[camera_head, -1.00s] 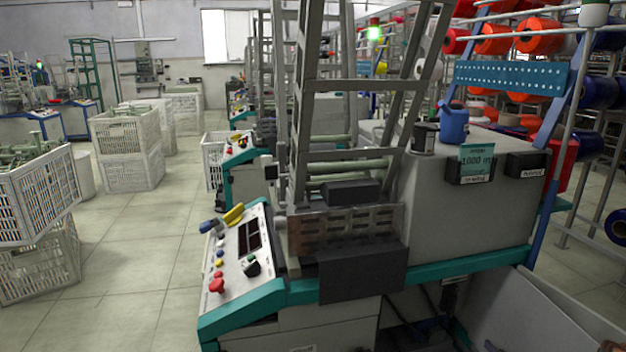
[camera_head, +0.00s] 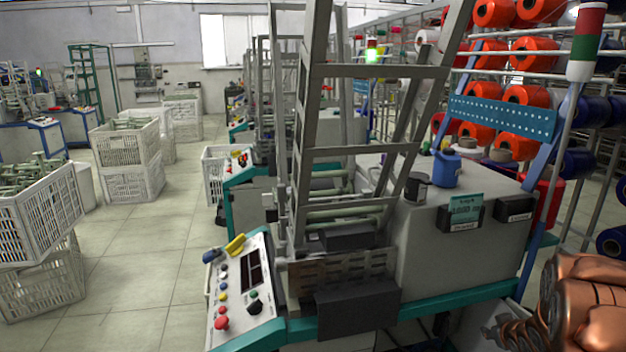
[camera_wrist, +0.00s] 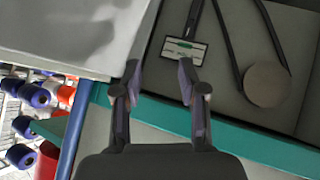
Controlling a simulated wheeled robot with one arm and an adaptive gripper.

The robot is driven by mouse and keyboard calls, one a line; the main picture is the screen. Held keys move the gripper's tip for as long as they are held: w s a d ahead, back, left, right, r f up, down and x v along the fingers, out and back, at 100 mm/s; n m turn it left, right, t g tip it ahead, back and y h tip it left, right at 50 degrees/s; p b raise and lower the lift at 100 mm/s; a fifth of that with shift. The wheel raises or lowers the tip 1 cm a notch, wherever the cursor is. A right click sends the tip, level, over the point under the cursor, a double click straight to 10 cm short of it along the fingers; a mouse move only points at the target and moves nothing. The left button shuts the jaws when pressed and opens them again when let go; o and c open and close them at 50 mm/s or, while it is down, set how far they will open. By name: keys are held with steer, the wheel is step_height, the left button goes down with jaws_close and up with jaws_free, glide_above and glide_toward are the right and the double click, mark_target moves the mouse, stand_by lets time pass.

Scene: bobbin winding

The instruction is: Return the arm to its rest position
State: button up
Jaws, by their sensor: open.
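My gripper (camera_wrist: 158,78) shows in the wrist view with its two dark fingers apart and nothing between them. Beyond it are a teal rail (camera_wrist: 245,142) of a machine and a grey recess holding a small white label plate (camera_wrist: 184,52), dark straps and a round brownish disc (camera_wrist: 267,84). The fingers overlap the rail in the picture; I cannot tell any contact. In the head view the gripper does not show. A copper-coloured jointed shape (camera_head: 595,300) with a coiled cable fills the lower right corner; I cannot tell for sure whether it is my arm.
The winding machine (camera_head: 455,245) stands close ahead, with a button panel (camera_head: 243,290), a tall grey frame and a blue container (camera_head: 446,168) on top. Racks of orange spools (camera_head: 528,95) are at right. White crates (camera_head: 48,205) stand at left, with clear floor (camera_head: 150,250) between.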

steer(key=s+a+r+m+g+h+p, duration=0.1)
steer(key=s+a+r+g+p, duration=0.2)
steer(key=r, duration=0.4)
steer(key=s+a+r+m+p, duration=0.1)
steer(key=s+a+r+p, duration=0.2)
steer(key=s+r, duration=0.3)
steer(key=s+a+r+g+h+p, duration=0.1)
steer(key=s+a+r+g+p, duration=0.1)
steer(key=s+a+r+p, duration=0.35)
steer(key=s+a+r+g+y+p, duration=0.1)
steer(key=s+a+r+g+p, duration=0.1)
steer(key=s+a+r, duration=0.4)
steer(key=s+a+r+g+y+p, duration=0.2)
steer(key=s+a+r+p, duration=0.2)
steer(key=s, duration=0.9)
steer(key=s+a+r+g+y+p, duration=0.1)
steer(key=s+a+r+g+p, duration=0.1)
steer(key=s+a+r, duration=0.6)
steer(key=shift+s+a+r+g+p, duration=0.15)
steer(key=shift+s+a+g+p, duration=0.15)
steer(key=shift+s+a+p, duration=0.35)
steer(key=shift+s+d, duration=0.1)
steer(key=shift+d, duration=0.15)
